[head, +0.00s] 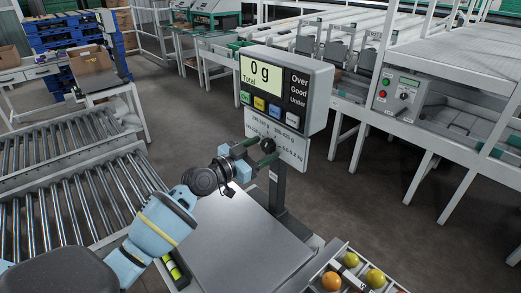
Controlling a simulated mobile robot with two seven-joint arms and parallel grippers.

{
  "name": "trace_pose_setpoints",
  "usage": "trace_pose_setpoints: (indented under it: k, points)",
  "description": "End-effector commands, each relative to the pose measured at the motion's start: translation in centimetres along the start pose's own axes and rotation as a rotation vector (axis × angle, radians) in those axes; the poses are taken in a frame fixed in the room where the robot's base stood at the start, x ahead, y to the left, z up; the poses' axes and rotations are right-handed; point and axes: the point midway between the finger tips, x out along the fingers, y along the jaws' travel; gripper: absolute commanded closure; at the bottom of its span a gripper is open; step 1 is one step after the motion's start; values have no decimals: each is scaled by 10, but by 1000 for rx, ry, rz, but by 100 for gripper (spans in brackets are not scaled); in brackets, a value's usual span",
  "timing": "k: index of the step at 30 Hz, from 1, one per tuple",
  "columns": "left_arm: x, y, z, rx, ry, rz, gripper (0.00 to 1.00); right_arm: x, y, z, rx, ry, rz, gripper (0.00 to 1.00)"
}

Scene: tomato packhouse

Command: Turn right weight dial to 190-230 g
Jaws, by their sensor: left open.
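The weighing scale's display head (287,88) stands on a post and reads 0 g total, with Over, Good and Under lines at its right. Below it is a pale dial plate (292,150) with small range print that I cannot read fully. A black dial (268,145) shows on this plate near the fingertips. My left gripper (257,152) is open in front of the plate, its fingers close around the dial. I cannot tell whether they touch it. The gripper hides part of the plate's left side. My right gripper is not in view.
The scale's flat grey platform (232,245) is empty under my arm. A tray (335,262) with several orange and yellow-green tomatoes is at the lower right. Roller conveyors (75,205) lie left. A machine with a control box (399,95) stands right, beyond open floor.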

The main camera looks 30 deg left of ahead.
Motion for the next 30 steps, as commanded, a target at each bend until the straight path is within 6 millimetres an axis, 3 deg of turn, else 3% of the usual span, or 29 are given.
trace_pose_setpoints:
  k: [8,18,30]
  points:
    - [1,0,0,0,0,1,38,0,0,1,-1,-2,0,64]
    - [1,0,0,0,-1,0,82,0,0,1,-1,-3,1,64]
    - [1,0,0,-84,-1,1,82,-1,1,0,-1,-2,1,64]
